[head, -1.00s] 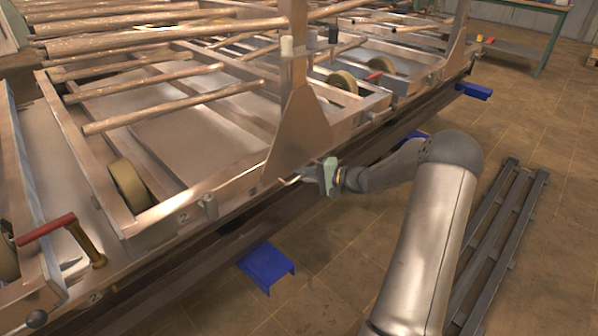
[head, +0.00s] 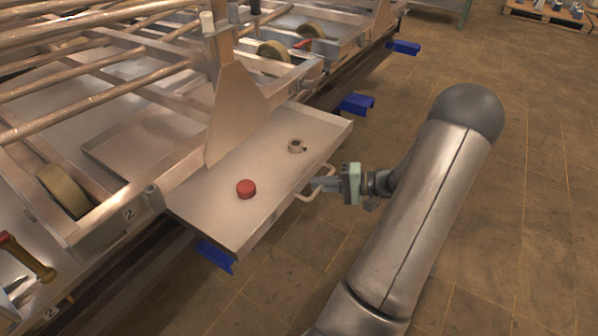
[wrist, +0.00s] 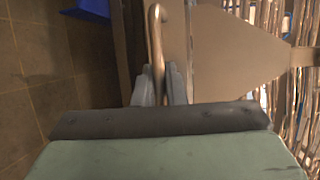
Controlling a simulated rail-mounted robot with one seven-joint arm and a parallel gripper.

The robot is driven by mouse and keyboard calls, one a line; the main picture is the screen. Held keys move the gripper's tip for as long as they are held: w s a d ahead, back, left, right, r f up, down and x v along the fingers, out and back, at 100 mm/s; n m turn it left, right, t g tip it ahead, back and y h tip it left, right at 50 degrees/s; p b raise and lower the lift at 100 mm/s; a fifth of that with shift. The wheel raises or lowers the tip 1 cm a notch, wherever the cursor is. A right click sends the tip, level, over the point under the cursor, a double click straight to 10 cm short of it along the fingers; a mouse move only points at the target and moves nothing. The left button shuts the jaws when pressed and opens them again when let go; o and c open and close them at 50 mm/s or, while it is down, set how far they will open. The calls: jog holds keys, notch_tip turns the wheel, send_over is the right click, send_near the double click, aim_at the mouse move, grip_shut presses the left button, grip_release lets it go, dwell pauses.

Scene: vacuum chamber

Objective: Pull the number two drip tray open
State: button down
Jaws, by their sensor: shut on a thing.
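The drip tray (head: 210,206) is a flat metal tray sticking well out from under the chamber frame in the head view. A round red piece (head: 246,189) and a small metal ring-like part (head: 297,146) lie on it. A bent rod handle (head: 308,196) is on its outer edge. My gripper (head: 320,184) is shut on this handle; in the wrist view, the handle (wrist: 154,40) runs between the two fingers (wrist: 160,88). The tray's inner end is hidden under the frame and upright plate.
A number 2 label (head: 129,215) is on the frame left of the tray. An upright metal plate (head: 236,115) rises beside the tray's inner part. Blue brackets (head: 357,103) stick out low along the frame. The tiled floor (head: 510,220) at right is open.

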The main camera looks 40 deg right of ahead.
jog(key=s+d, duration=0.2)
jog(key=s, duration=0.3)
jog(key=shift+s, duration=0.35)
jog(key=c, duration=1.5)
grip_release()
jog(key=p+v, duration=0.3)
jog(key=v, duration=1.4)
jog(key=shift+s+d, duration=0.15)
jog(key=shift+d, duration=0.05)
jog(key=shift+r, duration=0.1)
